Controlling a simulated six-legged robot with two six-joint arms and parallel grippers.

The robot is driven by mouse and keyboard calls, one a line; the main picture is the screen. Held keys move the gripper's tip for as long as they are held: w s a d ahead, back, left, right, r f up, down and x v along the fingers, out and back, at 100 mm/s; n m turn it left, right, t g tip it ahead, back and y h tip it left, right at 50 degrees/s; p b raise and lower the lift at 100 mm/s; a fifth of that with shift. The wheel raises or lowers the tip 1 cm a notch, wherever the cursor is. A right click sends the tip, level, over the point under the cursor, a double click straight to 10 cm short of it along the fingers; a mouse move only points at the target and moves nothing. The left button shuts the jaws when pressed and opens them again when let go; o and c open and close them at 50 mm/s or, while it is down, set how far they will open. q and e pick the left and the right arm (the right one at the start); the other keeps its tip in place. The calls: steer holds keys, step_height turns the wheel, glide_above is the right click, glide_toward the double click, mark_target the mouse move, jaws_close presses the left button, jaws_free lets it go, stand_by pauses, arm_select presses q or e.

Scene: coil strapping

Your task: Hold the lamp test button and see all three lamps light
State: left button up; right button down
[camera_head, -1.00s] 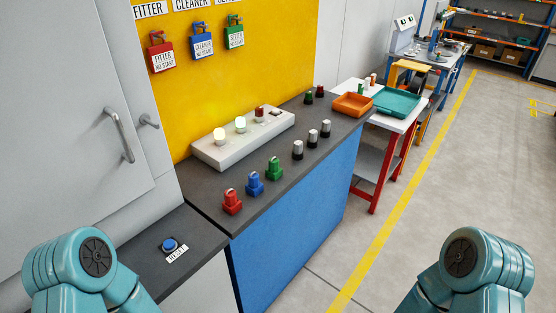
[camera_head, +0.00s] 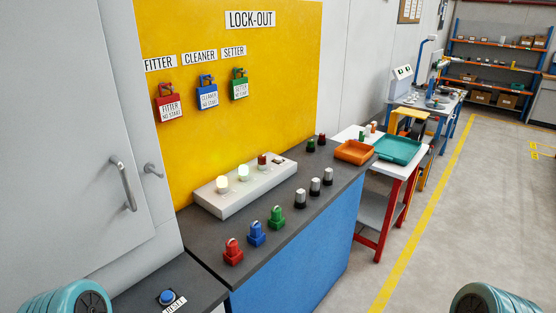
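A pale lamp box (camera_head: 254,192) lies on the dark counter in front of the yellow board. Its left lamp (camera_head: 222,184) and middle lamp (camera_head: 243,173) glow pale yellow-white. Its third lamp (camera_head: 262,160) is dark red and looks unlit. A small dark part (camera_head: 278,158) sits at the box's right end; I cannot tell whether it is the lamp test button. Only teal parts of my arms show at the bottom corners. Both grippers are out of view, and nothing of mine touches the box.
Red, blue and green padlock-like pieces (camera_head: 257,234) and several black-and-silver pieces (camera_head: 315,187) stand in front of the box. A blue reset button (camera_head: 167,297) is on the lower left counter. Orange (camera_head: 354,153) and teal trays (camera_head: 398,150) lie right. Floor at right is clear.

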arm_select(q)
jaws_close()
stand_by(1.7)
